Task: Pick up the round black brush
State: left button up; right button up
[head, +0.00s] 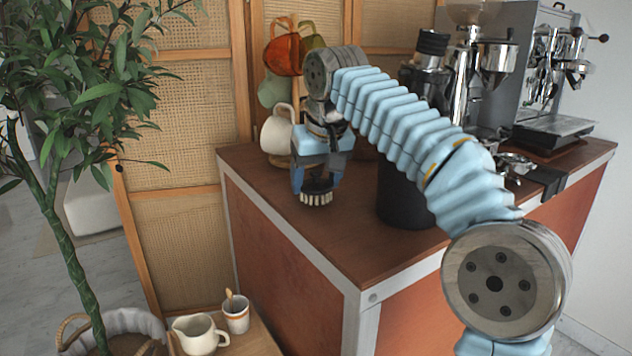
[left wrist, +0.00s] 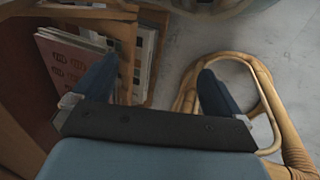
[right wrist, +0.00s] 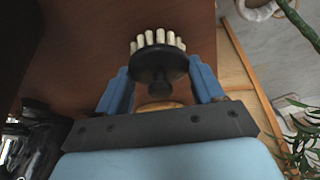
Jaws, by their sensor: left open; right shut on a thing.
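The round black brush (head: 316,195) with pale bristles is in my right gripper (head: 321,180), over the brown counter top (head: 270,220) near its left side. Its bristles point down. I cannot tell whether they touch the counter. In the right wrist view the brush (right wrist: 158,62) shows its black disc and knob, with the blue fingers of my right gripper (right wrist: 162,88) on either side of the knob. My left gripper (left wrist: 158,75) is open and empty in the left wrist view, above the floor area; it is not seen in the head view.
A black cylindrical container (head: 402,205) stands right of the brush, partly behind my right arm. A stand with mugs (head: 277,133) is behind. The espresso machine (head: 545,80) is at the back right. A wooden stool (head: 250,340) holds a pitcher (head: 199,336) and cup (head: 236,314).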

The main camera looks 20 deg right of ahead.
notch_tip(320, 180, up, 2)
jog(key=shift+r+p, duration=0.25)
jog(key=shift+p, duration=0.25)
jog(key=s+b, duration=0.1)
jog(key=s, duration=0.1)
jog(key=s+b, duration=0.1)
jog(key=s, duration=0.4)
jog(key=shift+s+a+f+b, duration=0.1)
jog(key=shift+s+a+b, duration=0.05)
jog(key=shift+a+b, duration=0.2)
jog(key=s, duration=0.3)
jog(key=s+b, duration=0.1)
jog(key=s, duration=0.5)
jog(key=shift+s+a+b, duration=0.25)
jog(key=shift+a+b, duration=0.05)
jog(key=shift+a, duration=0.05)
jog(key=shift+s, duration=0.6)
